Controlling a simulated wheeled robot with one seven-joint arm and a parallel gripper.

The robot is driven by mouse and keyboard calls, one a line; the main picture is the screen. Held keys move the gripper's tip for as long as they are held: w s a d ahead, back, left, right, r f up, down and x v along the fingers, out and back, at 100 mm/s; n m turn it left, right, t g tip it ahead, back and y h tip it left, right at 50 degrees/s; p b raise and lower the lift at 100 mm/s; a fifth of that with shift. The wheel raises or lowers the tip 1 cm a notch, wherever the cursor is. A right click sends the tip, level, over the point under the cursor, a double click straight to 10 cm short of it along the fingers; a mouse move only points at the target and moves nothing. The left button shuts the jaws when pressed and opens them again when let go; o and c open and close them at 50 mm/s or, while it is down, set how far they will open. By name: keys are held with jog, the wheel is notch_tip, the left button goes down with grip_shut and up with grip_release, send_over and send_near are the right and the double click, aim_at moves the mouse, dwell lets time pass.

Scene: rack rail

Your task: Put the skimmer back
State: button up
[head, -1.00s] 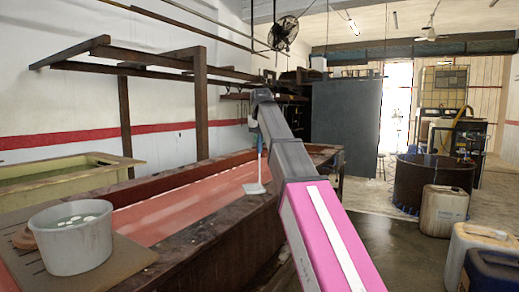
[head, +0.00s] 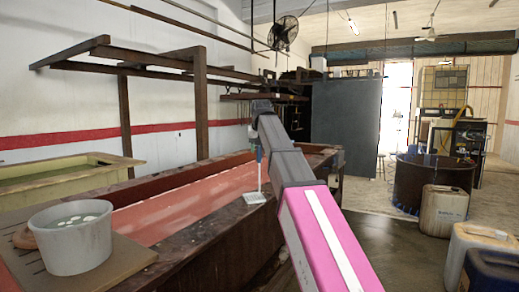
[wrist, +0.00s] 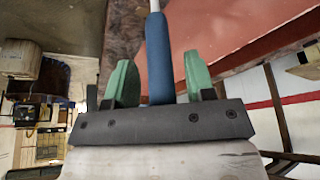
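The skimmer hangs near upright below the end of my arm in the head view, its thin pale shaft and flat white foot (head: 255,197) over the near edge of the long red-lined trough (head: 180,202). Its blue handle (wrist: 159,60) stands between the green fingers of my gripper (wrist: 160,85) in the wrist view. Narrow gaps show beside the handle near the fingertips, but the skimmer moves with my arm, so my gripper appears shut on it. The gripper is mostly hidden behind my arm in the head view. A dark rail (head: 238,97) runs along the back wall beyond it.
A dark overhead frame (head: 201,100) stands over the trough at left. A grey bucket (head: 72,240) sits on a board in front. A dark grey panel (head: 346,112) stands behind right. A round brown tub (head: 433,183) and several jugs stand at right; the floor between is open.

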jog(key=shift+r, duration=0.1)
jog(key=v, duration=1.2)
dwell(0.4)
